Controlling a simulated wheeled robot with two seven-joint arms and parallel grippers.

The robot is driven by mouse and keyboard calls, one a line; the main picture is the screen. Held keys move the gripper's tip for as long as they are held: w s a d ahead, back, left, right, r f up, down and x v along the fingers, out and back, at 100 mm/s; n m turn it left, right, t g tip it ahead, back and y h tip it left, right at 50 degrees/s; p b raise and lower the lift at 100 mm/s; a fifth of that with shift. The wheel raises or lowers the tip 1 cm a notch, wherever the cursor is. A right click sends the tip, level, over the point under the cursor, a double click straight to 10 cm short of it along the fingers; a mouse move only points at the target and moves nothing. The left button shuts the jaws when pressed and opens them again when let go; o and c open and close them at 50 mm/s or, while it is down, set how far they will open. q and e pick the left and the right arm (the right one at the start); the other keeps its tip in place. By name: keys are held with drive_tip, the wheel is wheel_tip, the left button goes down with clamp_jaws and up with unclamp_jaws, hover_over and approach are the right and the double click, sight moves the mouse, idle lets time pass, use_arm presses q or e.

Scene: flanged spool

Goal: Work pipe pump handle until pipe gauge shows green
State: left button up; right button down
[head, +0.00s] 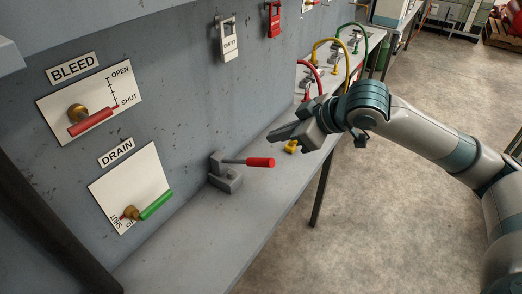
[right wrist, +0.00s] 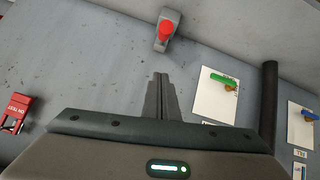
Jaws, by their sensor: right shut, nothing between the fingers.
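The pump is a grey block (head: 226,176) on the grey bench against the wall, with a short lever ending in a red grip (head: 260,162) that points right, roughly level. In the right wrist view the red grip (right wrist: 166,31) shows nearly end-on, beyond the fingertips. My right gripper (head: 274,135) is shut and empty, above and a little right of the red grip, apart from it. Its closed fingers (right wrist: 160,80) show in the right wrist view. I see no pipe gauge that I can make out. My left gripper is not in view.
The BLEED panel (head: 112,88) has a red lever, and the DRAIN panel (head: 123,180) below has a green one. Hanging tags (head: 228,40) are on the wall. Red, yellow and green hoses (head: 345,60) stand farther along the bench. A dark post (head: 50,222) is at left.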

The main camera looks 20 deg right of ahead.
drive_tip(key=shift+w+a+f, duration=0.1)
drive_tip(key=shift+f, duration=0.05)
drive_tip(key=p, duration=0.4)
hover_over(262, 160)
drive_tip(key=a, duration=0.2)
wheel_tip(262, 160, down, 6)
drive_tip(key=f, duration=0.1)
drive_tip(key=d+f+p, duration=0.1)
drive_tip(key=shift+w+d+f, duration=0.2)
drive_tip(key=shift+f, duration=0.2)
drive_tip(key=shift+s+d+f, duration=0.2)
drive_tip(key=shift+d+f, duration=0.05)
drive_tip(key=shift+f, duration=0.3)
drive_tip(key=shift+w, duration=0.1)
